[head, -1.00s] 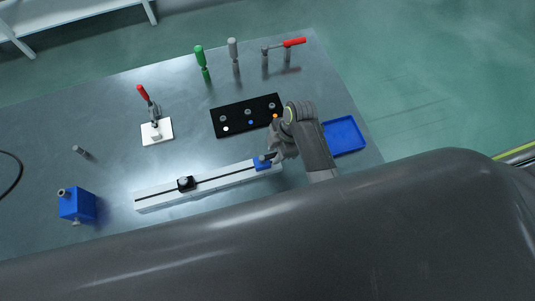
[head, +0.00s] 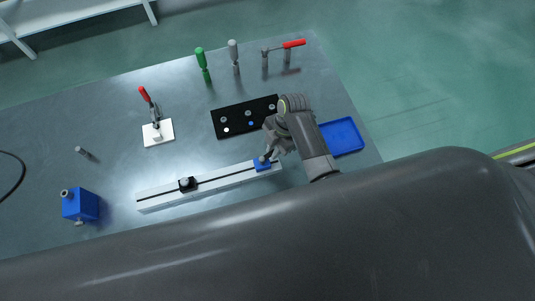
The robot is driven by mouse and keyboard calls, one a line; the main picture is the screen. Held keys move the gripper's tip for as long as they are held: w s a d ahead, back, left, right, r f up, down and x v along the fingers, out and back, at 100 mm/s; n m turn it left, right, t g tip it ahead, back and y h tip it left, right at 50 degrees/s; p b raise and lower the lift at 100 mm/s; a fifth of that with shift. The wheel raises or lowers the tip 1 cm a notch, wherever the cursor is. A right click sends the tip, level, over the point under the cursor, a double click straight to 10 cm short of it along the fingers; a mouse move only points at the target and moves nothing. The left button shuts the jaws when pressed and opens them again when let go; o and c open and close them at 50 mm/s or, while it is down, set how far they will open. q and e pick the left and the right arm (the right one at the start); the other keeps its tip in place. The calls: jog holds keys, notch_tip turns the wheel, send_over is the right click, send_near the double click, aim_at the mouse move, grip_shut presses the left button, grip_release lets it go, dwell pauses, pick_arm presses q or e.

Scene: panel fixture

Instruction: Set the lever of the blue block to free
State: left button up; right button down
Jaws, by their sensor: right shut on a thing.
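The blue block (head: 262,166) sits on the right end of a long white rail (head: 222,180) with a dark slot. Its small dark lever is at the block's top and is largely covered by my fingers, so its setting is hard to read. My right gripper (head: 266,157) is at the top of the block, shut on the lever. My left gripper is not in view.
A blue cube (head: 80,206), a red-handled clamp (head: 153,115) and upright screwdrivers (head: 203,62) stand around.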

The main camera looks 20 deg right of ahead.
jog(key=n, duration=0.1)
jog(key=w+n, duration=0.1)
jog(key=n, duration=0.1)
jog(key=shift+w+a+g, duration=0.1)
jog(key=shift+a+g, duration=0.2)
jog(key=shift+g, duration=0.1)
jog(key=shift+n, duration=0.3)
jog(key=n, duration=0.1)
jog(key=w+a+n+h, duration=0.1)
jog(key=n, duration=0.1)
jog(key=shift+g, duration=0.4)
